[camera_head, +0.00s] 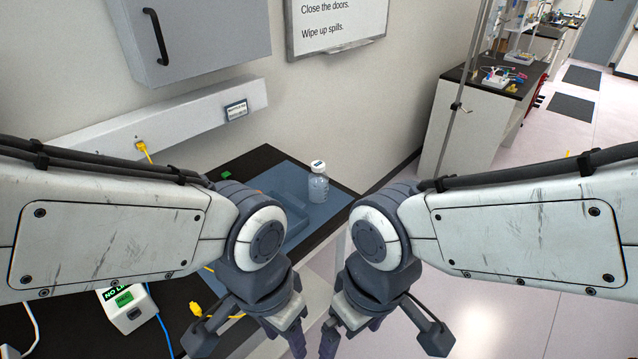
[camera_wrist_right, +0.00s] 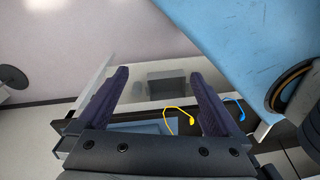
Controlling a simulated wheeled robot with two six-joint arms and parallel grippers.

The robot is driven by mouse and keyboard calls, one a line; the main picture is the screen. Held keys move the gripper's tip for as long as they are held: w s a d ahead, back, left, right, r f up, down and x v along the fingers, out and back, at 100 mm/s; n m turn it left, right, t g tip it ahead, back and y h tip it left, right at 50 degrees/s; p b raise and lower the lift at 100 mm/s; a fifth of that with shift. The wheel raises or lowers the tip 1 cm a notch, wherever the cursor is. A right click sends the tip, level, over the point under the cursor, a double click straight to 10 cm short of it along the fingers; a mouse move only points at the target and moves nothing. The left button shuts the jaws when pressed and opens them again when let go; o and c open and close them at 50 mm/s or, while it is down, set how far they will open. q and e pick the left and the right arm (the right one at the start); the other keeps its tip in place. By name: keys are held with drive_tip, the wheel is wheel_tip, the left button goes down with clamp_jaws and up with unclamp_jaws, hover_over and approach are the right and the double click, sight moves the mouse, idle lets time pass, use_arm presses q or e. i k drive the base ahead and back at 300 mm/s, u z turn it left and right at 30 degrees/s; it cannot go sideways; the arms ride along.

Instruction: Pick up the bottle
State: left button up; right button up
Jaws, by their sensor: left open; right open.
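The bottle (camera_head: 318,187) is clear with a white cap. It stands upright on a blue mat near the far right corner of the black bench in the head view. My left gripper (camera_head: 296,342) is low in the middle of the head view, in front of the bench edge, open and empty. My right gripper (camera_head: 330,340) is just to its right; its tips are cut by the frame's lower edge. In the right wrist view, its two dark fingers (camera_wrist_right: 165,100) are spread with nothing between them. Both grippers are well apart from the bottle, which is not visible in the wrist view.
The blue mat (camera_head: 335,208) also bears a dark blue tray (camera_head: 285,216). A wall cabinet (camera_head: 190,40) hangs above. Open floor (camera_head: 480,300) lies to the right.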

sight(318, 181)
drive_tip(key=u, duration=0.6)
drive_tip(key=i, duration=1.15)
drive_tip(key=z, duration=0.5)
